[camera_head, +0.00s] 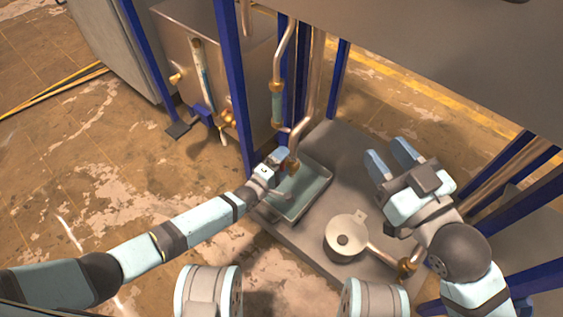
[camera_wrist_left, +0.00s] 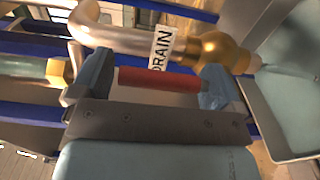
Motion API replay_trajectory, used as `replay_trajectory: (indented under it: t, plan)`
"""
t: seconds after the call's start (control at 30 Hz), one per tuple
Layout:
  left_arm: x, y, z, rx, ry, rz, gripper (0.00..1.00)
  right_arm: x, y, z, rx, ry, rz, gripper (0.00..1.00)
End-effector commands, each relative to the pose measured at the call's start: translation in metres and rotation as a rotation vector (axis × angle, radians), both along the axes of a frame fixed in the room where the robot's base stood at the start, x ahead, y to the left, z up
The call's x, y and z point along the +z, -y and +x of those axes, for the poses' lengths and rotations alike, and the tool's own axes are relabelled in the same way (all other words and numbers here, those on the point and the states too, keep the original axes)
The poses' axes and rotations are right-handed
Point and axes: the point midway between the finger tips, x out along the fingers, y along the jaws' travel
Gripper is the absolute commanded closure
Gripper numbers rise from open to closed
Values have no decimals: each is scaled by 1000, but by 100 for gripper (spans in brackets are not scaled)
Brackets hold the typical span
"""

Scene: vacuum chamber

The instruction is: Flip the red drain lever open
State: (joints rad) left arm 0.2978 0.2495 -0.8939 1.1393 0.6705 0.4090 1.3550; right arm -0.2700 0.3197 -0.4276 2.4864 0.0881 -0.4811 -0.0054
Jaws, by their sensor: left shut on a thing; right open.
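The red drain lever (camera_wrist_left: 158,79) lies across the left wrist view, between the two blue fingertips of my left gripper (camera_wrist_left: 152,82). The gripper is shut on it, with a fingertip at each end of the red part. The lever sits beside the brass drain valve (camera_wrist_left: 222,52), next to a white tag reading DRAIN (camera_wrist_left: 162,48). In the head view my left gripper (camera_head: 282,156) is at the foot of the copper drain pipe (camera_head: 301,130) and hides most of the lever. My right gripper (camera_head: 390,157) is open and empty, to the right.
A shallow grey-green tray (camera_head: 311,198) lies below the valve on a grey base plate (camera_head: 350,140). A round metal pot (camera_head: 345,238) with a copper pipe stands nearer. Blue frame posts (camera_head: 233,80) rise close to the left arm. A steel tank (camera_head: 215,40) stands at the back left.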

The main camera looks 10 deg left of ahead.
Motion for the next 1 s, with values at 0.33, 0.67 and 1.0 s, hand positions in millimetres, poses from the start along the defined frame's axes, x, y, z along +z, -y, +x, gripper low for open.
replay_trajectory:
  t: [0.33, 0.67, 1.0]
  plan:
    - [0, -1, 0, 2, -3, -3, 0, 0, 0, 0, -3, -3, 5, 57]
    - [2, -9, -13, 1, -2, -1, 0, 7, -1, -1, 1, -19, 19, 57]
    - [3, -52, -76, 2, -5, 0, 0, 5, -9, -15, 7, -185, 115, 57]
